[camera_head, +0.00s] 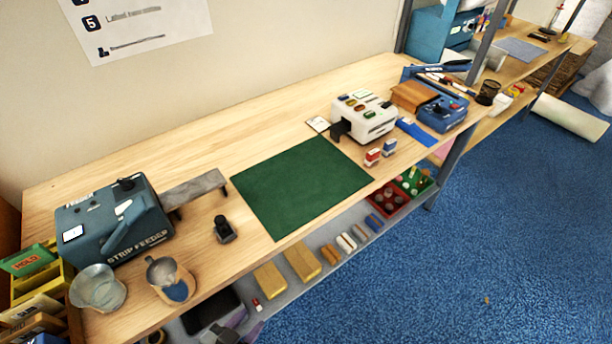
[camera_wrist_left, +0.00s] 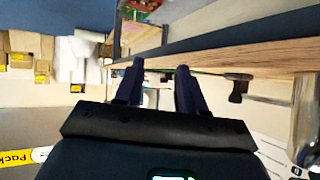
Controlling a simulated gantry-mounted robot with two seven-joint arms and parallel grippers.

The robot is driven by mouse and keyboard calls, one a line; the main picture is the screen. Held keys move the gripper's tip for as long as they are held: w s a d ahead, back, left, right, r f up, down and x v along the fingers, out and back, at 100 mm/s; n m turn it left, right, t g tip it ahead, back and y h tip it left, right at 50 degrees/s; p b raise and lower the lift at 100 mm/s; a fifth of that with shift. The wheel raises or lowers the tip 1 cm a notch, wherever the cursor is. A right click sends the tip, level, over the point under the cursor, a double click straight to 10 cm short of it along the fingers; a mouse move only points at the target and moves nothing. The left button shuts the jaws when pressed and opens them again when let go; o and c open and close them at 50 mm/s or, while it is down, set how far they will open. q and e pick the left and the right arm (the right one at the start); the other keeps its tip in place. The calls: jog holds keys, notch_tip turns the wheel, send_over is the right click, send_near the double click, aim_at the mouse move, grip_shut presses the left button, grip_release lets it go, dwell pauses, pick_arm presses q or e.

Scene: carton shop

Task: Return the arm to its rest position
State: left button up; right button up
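My left gripper (camera_wrist_left: 160,82) shows in the left wrist view with its two dark fingers apart and nothing visible between them. In the head view only a small part of what looks like my left gripper (camera_head: 236,332) shows at the bottom edge, below the front of the workbench (camera_head: 130,312). My right gripper is in neither view.
A lower shelf holds yellow blocks (camera_head: 302,262).

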pick_arm(q)
jog(key=s+a+f+n+g+y, duration=0.3)
jog(key=s+a+n+g+y, duration=0.1)
jog(key=s+a+g, duration=0.3)
jog(key=w+r+p+v, duration=0.1)
jog(key=w+p+v, duration=0.2)
jog(key=p+v, duration=1.2)
jog(key=shift+d+r+p, duration=0.2)
jog(key=shift+r+p, duration=0.05)
jog(key=shift+p, duration=0.35)
